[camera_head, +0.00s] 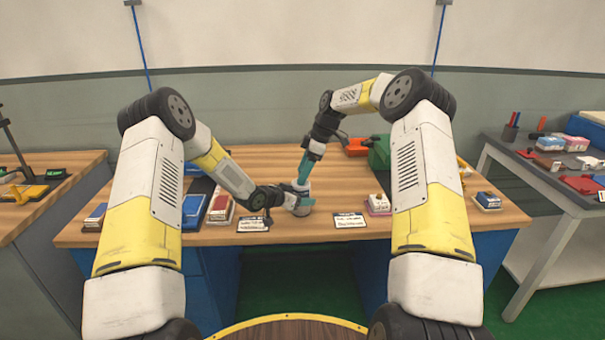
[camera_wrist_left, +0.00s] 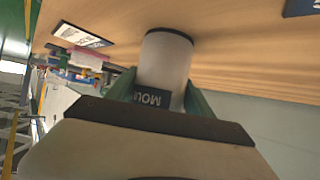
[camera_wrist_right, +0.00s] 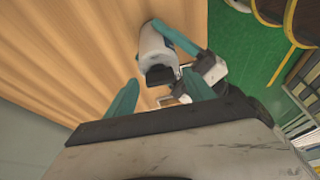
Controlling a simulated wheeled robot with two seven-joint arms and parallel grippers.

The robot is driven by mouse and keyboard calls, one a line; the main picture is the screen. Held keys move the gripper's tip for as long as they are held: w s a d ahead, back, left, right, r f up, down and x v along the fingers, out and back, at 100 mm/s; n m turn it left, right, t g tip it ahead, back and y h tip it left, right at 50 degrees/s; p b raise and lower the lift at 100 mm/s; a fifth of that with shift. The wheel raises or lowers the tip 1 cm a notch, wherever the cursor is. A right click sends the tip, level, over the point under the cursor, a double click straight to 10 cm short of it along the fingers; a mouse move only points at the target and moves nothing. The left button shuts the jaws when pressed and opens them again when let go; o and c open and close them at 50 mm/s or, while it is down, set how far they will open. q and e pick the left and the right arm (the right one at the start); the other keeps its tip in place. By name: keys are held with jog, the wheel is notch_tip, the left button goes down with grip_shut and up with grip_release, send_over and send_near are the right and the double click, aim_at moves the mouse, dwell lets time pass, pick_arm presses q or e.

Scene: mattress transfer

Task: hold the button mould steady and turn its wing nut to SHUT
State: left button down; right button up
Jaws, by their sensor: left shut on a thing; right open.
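The button mould (camera_head: 301,209) is a small pale cylinder near the front middle of the wooden table. In the left wrist view, the mould (camera_wrist_left: 167,55) is white with a dark label reading "MOU". My left gripper (camera_head: 290,200) is shut on it from the left, one teal finger on each side. My right gripper (camera_head: 304,180) points down from above the mould, open. In the right wrist view, the mould (camera_wrist_right: 152,42) lies just past the fingers of my right gripper (camera_wrist_right: 162,80), with a dark part at its near end. I cannot make out the wing nut's setting.
Two printed cards (camera_head: 254,224) (camera_head: 349,220) lie at the table's front edge. Boxes (camera_head: 221,208) stand left of the mould, and a pink-and-white box (camera_head: 378,204) stands right. Bare wood surrounds the mould.

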jog(key=shift+a+f, duration=0.1)
jog(key=shift+f, duration=0.2)
grip_shut()
